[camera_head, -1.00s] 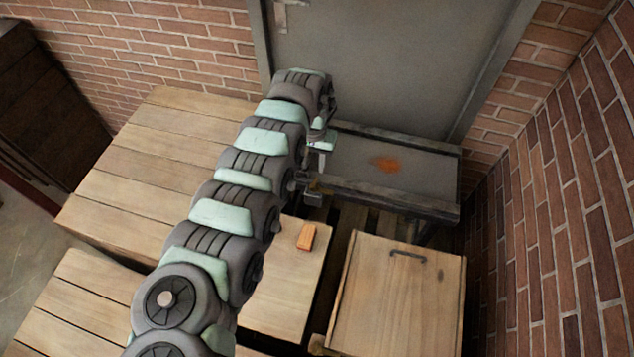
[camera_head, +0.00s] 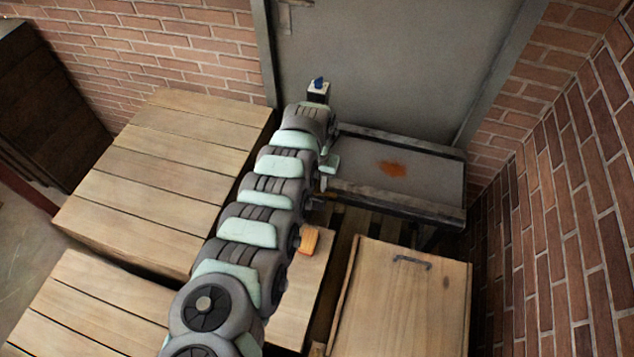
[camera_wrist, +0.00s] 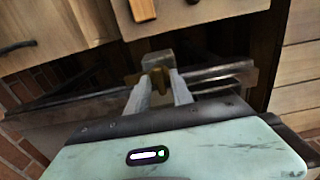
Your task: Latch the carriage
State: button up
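The flat grey bed (camera_head: 430,167), with dark side rails and an orange stain, lies right of my arm and may be the carriage. In the wrist view, a small brass-coloured piece (camera_wrist: 157,76) sits in front of a grey block (camera_wrist: 158,60) by a metal rail. My gripper (camera_wrist: 160,86) has its two pale fingers apart, with the brass piece between or just beyond them. Whether they press on it is unclear. In the head view, my gripper is at the near left end of the bed, and its fingertips are mostly hidden by my wrist.
A small dark box with a blue top (camera_head: 318,92) stands behind my arm. An orange wooden block (camera_head: 309,240) lies close beside my arm. A wooden lid with a dark handle (camera_head: 400,300) is in front of the bed. Slatted wooden tables (camera_head: 160,170) stand left; brick walls enclose the back and right.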

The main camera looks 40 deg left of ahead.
grip_shut()
